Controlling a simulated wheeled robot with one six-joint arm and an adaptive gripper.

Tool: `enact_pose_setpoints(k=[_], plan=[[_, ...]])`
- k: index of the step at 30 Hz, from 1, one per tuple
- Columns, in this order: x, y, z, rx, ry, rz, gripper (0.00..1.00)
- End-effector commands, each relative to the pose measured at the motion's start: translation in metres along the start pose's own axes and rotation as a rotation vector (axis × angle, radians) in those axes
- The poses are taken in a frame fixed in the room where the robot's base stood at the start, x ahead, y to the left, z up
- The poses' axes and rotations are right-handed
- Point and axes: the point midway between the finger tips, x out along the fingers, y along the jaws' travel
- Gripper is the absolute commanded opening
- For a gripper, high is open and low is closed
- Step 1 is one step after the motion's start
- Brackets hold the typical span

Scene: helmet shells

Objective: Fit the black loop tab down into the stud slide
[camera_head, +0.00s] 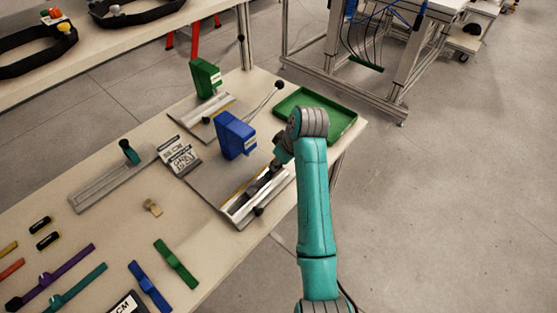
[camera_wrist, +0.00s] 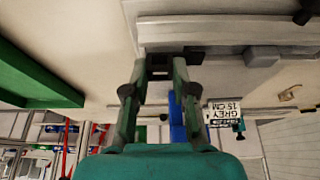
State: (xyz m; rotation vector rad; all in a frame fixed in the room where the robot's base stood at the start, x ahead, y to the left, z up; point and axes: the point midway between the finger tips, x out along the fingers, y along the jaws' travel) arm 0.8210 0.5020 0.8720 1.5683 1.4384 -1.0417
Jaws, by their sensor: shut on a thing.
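My gripper (camera_head: 266,180) is low over the near end of the blue-topped fixture's base plate. In the wrist view my gripper (camera_wrist: 160,72) has its two fingers closed around a small dark piece (camera_wrist: 160,63), which looks like the black loop tab. A pale metal rail (camera_head: 240,207), which I take for the stud slide, runs along the plate's near edge. It also shows in the wrist view (camera_wrist: 235,32), just beyond the fingertips. I cannot tell whether the dark piece touches the rail or sits in it; the arm and fingers hide the contact.
The blue upright block (camera_head: 236,136) stands behind my gripper. A green tray (camera_head: 338,122) lies behind the arm at the right. A black-knobbed lever (camera_head: 263,97) leans nearby. Coloured straps (camera_head: 175,263) lie at the front left; the floor at the right is clear.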

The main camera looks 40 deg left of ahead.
Motion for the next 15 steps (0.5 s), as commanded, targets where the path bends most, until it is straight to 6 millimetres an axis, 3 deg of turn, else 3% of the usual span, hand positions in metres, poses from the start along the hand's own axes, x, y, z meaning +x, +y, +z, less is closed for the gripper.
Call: enact_pose_setpoints(k=[13,14,15], plan=[[0.0092,-0.0003,0.0042,0.000,-0.001,-0.001,0.08],[0.0094,-0.0003,0.0042,0.000,-0.001,-0.001,0.28],[0.0093,-0.0003,0.0042,0.000,-0.001,-0.001,0.38]])
